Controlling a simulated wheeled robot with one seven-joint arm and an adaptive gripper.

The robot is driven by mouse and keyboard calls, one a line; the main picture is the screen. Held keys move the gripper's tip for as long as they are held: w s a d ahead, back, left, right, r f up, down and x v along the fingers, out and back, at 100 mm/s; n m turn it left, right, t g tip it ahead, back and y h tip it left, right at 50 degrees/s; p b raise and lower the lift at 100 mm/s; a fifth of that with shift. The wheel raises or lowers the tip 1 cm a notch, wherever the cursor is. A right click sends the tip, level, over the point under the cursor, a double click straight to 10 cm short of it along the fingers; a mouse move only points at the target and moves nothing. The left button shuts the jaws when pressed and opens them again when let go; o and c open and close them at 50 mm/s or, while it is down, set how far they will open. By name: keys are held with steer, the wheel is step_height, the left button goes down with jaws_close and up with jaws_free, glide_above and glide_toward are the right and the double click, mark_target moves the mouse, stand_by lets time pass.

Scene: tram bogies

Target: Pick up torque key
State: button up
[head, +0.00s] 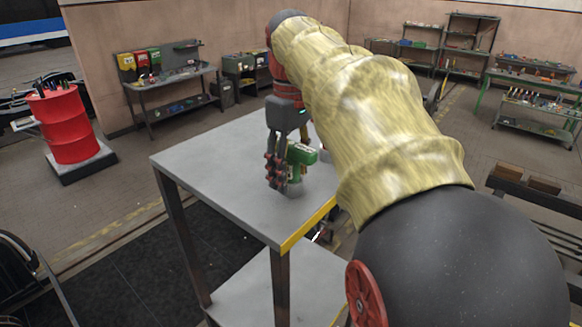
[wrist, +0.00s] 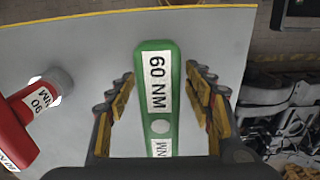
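A green torque key labelled 60 NM (wrist: 158,95) is between the fingers of my gripper (wrist: 161,92) in the wrist view. Grey tabletop shows on both sides of it, so the fingers look apart from it. In the head view the green key (head: 301,155) stands on the grey table (head: 215,170), partly hidden by my gripper (head: 279,175), which points down. A red torque key labelled 90 NM (wrist: 22,118) is at the left of the wrist view, on the same table; I cannot make it out in the head view.
The table has a yellow front edge (head: 308,225) and a lower shelf (head: 255,290). The tabletop left of my gripper is clear. A red drum (head: 63,125) stands at the left. A workbench with bins (head: 170,80) and shelves (head: 470,40) are along the walls.

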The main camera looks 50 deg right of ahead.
steer(key=shift+s, duration=0.1)
steer(key=shift+c, duration=1.2)
jaws_close()
